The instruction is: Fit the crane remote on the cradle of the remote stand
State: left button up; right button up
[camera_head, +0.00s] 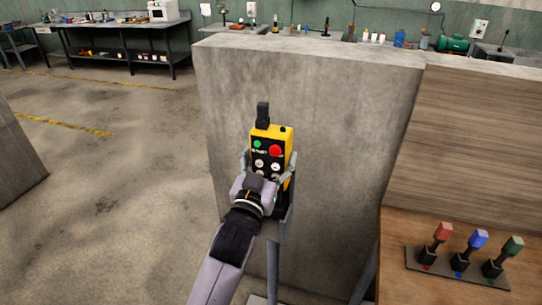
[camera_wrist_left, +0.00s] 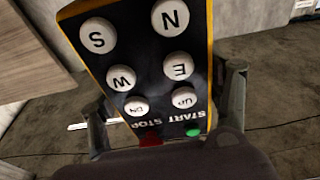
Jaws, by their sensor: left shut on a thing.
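The crane remote (camera_head: 270,150) is a yellow and black box with a green button, a red button, white round buttons and a black knob on top. It is upright in the head view. My left gripper (camera_head: 266,168) is shut on it, one finger at each side. In the left wrist view the remote (camera_wrist_left: 150,70) shows its lettered buttons upside down between the fingers (camera_wrist_left: 165,105). The remote stand (camera_head: 273,270) is a grey post with its upper part directly below and behind the remote. My gripper hides the remote's lower end and most of the cradle, so I cannot tell whether they touch. My right gripper is not in view.
A tall concrete block (camera_head: 330,110) stands close behind the stand. A wooden table (camera_head: 400,275) at the right holds a lever panel (camera_head: 460,270) with red, blue and green levers. Open floor (camera_head: 110,190) lies to the left.

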aim_at(271, 175)
pick_arm(q)
jog(key=shift+f+b, duration=2.55)
jog(key=shift+f, duration=0.15)
jog(key=shift+f+b, duration=1.25)
jog(key=shift+f, duration=0.8)
jog(key=o, duration=1.7)
jog(key=shift+o, duration=0.4)
jog(key=shift+f, duration=0.1)
